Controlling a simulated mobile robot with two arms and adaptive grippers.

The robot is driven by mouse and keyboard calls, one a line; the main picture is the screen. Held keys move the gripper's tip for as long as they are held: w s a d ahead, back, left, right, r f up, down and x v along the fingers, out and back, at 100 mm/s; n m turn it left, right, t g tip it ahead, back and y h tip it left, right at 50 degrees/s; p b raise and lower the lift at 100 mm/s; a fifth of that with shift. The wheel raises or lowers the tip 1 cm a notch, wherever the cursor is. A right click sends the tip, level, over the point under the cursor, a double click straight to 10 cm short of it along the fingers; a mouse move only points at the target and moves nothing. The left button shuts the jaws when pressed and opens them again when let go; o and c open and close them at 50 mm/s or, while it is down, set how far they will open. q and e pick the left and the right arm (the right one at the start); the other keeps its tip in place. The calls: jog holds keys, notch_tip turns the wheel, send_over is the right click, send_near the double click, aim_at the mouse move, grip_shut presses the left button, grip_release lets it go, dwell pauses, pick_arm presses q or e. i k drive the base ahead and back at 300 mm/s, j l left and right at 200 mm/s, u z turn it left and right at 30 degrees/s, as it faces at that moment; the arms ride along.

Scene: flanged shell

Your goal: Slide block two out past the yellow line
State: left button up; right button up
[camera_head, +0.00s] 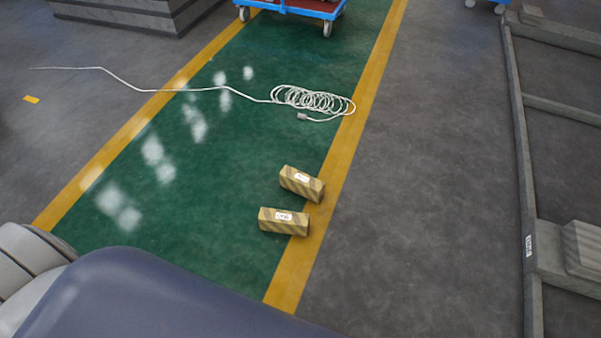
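Two tan blocks with brown diagonal stripes and white labels lie on the green floor strip beside the right yellow line (343,150). The farther block (291,183) is turned at an angle, and its right end overlaps the line. The nearer block (270,226) lies closer to crosswise, and its right end also reaches onto the line. The label writing is too small to read, so I cannot tell which is block two. Neither of my grippers is in view. Parts of my own body fill the lower left.
A coiled white cable (313,99) lies beyond the blocks, its tail running left. A blue cart (300,8) stands at the far end. A left yellow line (133,128) bounds the strip. Grey floor (430,180) right of the blocks is clear up to a grey frame (522,160).

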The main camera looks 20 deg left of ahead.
aim_at(299, 183)
jog(key=i+u, duration=0.2)
jog(key=u, duration=0.3)
jog(key=i+l+u, duration=0.15)
jog(key=u, duration=0.3)
jog(key=i+l+u, duration=0.1)
jog(key=i+l, duration=0.2)
jog(key=i+l+u, duration=0.1)
jog(key=i+l, duration=0.2)
jog(key=i+l+u, duration=0.1)
jog(key=i+l, duration=0.15)
jog(key=l, duration=0.25)
jog(key=i+l+u, duration=0.1)
jog(key=i+l, duration=0.15)
jog(key=l, duration=0.15)
jog(key=i+l+u, duration=0.15)
jog(key=l, duration=0.25)
jog(key=i, duration=0.1)
